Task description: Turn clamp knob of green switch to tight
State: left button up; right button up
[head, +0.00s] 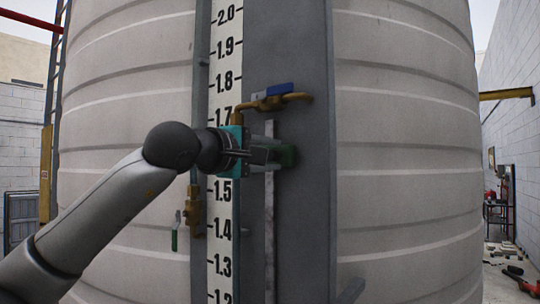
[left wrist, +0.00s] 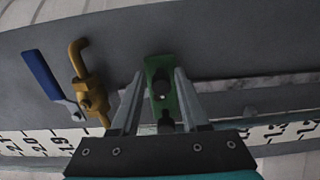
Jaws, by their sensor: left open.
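The green switch (head: 287,156) is mounted on the grey vertical panel of the tank. In the left wrist view the green switch (left wrist: 160,84) lies between the two fingers, with a dark knob on its face. My left gripper (head: 272,155) is in front of the switch, its fingers pointing at it. In the left wrist view the left gripper (left wrist: 157,98) is open, one finger on each side of the switch. I cannot tell whether the fingers touch it. The gripper hides part of the switch in the head view. My right gripper is not in view.
A brass valve with a blue handle (head: 279,90) sits just above the gripper. A lower brass valve (head: 194,212) with a green handle is at the left. A white number scale (head: 222,245) runs down the panel. The large ribbed tank (head: 405,150) stands behind.

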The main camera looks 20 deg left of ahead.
pick_arm(q)
jog(key=shift+s+a, duration=0.2)
jog(key=shift+s, duration=0.2)
jog(key=b+v, duration=0.4)
jog(key=v, duration=1)
jog(key=shift+s, duration=0.15)
